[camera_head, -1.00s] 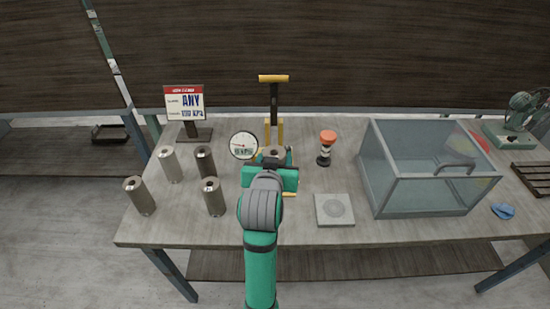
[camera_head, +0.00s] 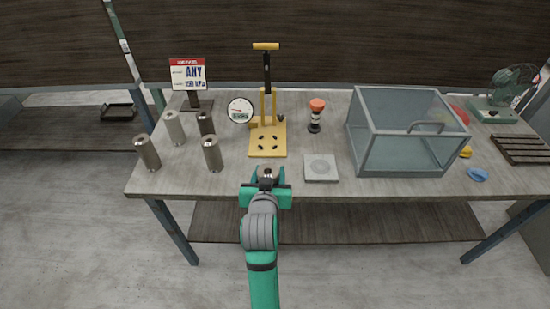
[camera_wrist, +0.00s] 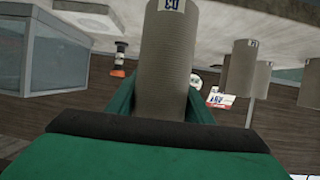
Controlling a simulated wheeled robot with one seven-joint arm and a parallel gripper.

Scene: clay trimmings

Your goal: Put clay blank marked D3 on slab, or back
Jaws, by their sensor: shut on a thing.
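My gripper (camera_head: 266,186) is shut on a grey-brown cylindrical clay blank (camera_head: 268,173), near the front edge of the table. In the wrist view the blank (camera_wrist: 165,60) stands between the green fingers (camera_wrist: 160,108), and its label reads D3, appearing upside down. A light grey square slab (camera_head: 320,176) with a round mark lies bare on the table, to the right of my gripper and a little farther back.
Several other cylinders (camera_head: 147,153) stand at the left. Behind my gripper is a press with a bare yellow base (camera_head: 267,150) and a dial gauge (camera_head: 240,110). A sign (camera_head: 188,75), an orange-topped object (camera_head: 315,115) and a glass box (camera_head: 395,160) stand around it.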

